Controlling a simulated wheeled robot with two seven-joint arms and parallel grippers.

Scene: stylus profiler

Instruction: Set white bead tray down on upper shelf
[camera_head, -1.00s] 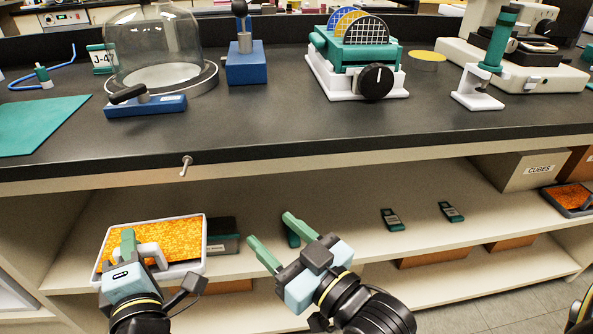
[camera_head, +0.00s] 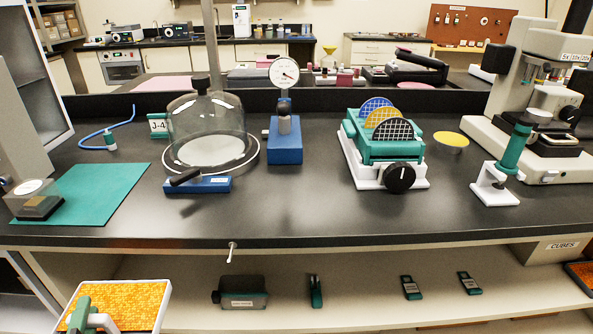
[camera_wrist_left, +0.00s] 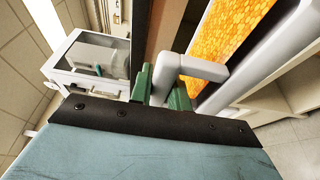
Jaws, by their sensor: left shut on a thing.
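The white bead tray (camera_head: 165,306), filled with orange beads, shows at the lower left of the head view, in front of the left end of the upper shelf (camera_head: 365,290). Its front part is cut off by the frame edge. My left gripper (camera_head: 82,312) is shut on the tray's pale handle. In the left wrist view the green fingers (camera_wrist_left: 160,92) close around the handle (camera_wrist_left: 192,68), with the orange beads beyond. I cannot tell whether the tray touches the shelf. My right gripper is not in view.
On the shelf are a dark labelled box (camera_head: 240,292), a green-black tool (camera_head: 315,291) and two small devices (camera_head: 411,287). A CUBES box (camera_head: 548,250) stands at the right. The counter edge (camera_head: 330,240) overhangs the shelf. Bare shelf lies between these things.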

